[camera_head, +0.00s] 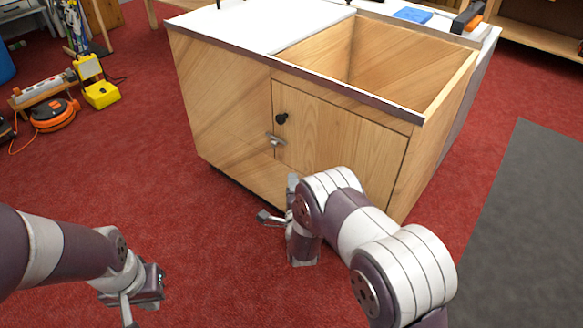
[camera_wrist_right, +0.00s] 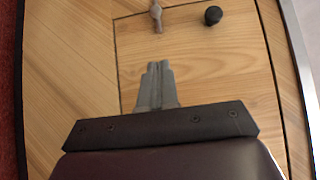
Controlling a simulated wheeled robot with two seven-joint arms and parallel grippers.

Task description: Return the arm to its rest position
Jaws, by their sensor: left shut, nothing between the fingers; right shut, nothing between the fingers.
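My right arm reaches in from the lower right, in front of the wooden cabinet (camera_head: 232,120). My right gripper (camera_head: 264,216) points left, low by the cabinet's front; its fingers are shut and empty. In the right wrist view the shut fingers (camera_wrist_right: 155,68) show against the cabinet door (camera_wrist_right: 215,70), apart from the latch and knob. My left gripper (camera_head: 127,312) hangs at the lower left over the red floor, pointing down, shut and empty; its tips are near the picture's bottom edge.
The door has a black knob (camera_head: 282,118) and a metal latch (camera_head: 275,140). The cabinet's right part is an open-topped bin (camera_head: 335,65). An orange cable reel (camera_head: 55,114) and a yellow case (camera_head: 101,95) stand at the left. Red carpet between the arms is clear.

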